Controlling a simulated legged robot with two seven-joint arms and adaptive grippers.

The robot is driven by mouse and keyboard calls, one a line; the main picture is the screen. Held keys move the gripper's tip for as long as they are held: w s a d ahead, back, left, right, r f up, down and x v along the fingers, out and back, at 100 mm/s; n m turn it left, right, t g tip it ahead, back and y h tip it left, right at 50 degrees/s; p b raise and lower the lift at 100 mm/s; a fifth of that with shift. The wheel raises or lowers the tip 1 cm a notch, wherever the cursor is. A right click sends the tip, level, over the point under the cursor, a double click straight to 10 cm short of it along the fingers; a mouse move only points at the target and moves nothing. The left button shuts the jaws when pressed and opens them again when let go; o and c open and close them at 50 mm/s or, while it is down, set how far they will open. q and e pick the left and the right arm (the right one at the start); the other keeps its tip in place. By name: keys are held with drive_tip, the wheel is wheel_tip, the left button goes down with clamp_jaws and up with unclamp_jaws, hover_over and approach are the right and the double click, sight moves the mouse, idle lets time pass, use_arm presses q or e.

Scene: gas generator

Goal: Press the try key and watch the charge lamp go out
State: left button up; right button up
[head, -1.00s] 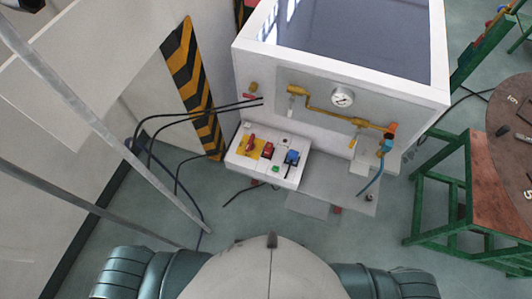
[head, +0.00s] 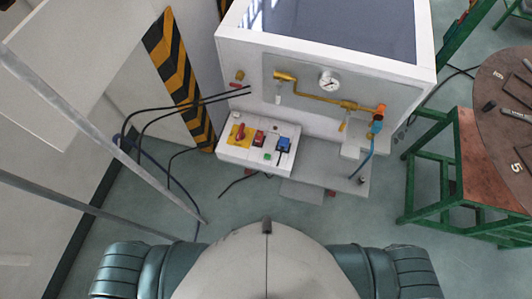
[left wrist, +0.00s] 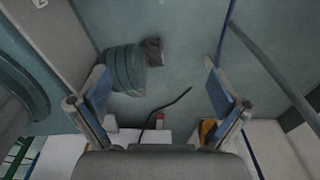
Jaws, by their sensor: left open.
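The white generator (head: 230,50) stands ahead of me in the head view. Its white control box (head: 232,154) is on its near left side. The box carries a red rotary switch on a yellow plate (head: 240,132), a red switch (head: 260,137), a green button (head: 267,157) and a blue socket (head: 284,146). I cannot tell which part is the try key or the charge lamp. My left gripper (left wrist: 155,82) is open and empty in the left wrist view, above the floor, with parts of a white box at the lower edge. My right gripper is not in view.
Black cables (head: 180,108) run left from the generator past a black-and-yellow striped post (head: 183,75). Grey rails (head: 100,110) cross the left side. A gauge (head: 329,81) and yellow pipe sit on the generator. A green-framed bench (head: 470,165) stands right.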

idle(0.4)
use_arm(q)
clamp_jaws()
idle(1.4)
